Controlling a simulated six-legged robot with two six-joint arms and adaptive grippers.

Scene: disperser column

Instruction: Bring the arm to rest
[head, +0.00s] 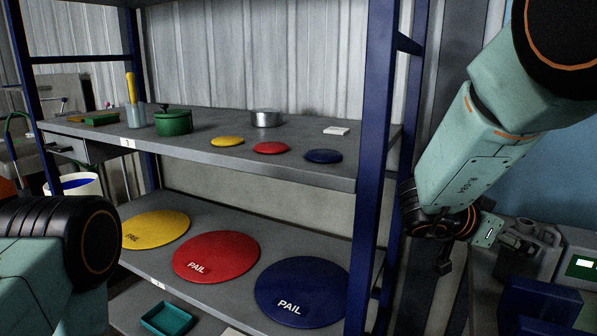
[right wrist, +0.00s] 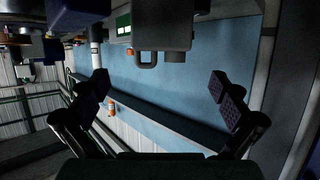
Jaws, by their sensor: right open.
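My right arm (head: 465,150) comes in from the upper right in the head view and hangs bent in front of the shelf's right post. Its wrist is beside the blue post, and the gripper end is dark and partly hidden there. In the right wrist view my right gripper (right wrist: 160,103) is open, its two dark fingers wide apart with nothing between them. Beyond the fingers are a blue wall panel (right wrist: 185,88) and a dark ledge. Part of my left arm (head: 60,250) shows at the lower left of the head view; its gripper is out of view.
A blue-posted shelf holds a green pot (head: 173,122), a metal pot (head: 266,118) and small coloured discs. Large yellow (head: 155,229), red (head: 216,257) and blue (head: 301,291) lids lie below. A machine with a green display (head: 583,265) stands at the right, close to my right wrist.

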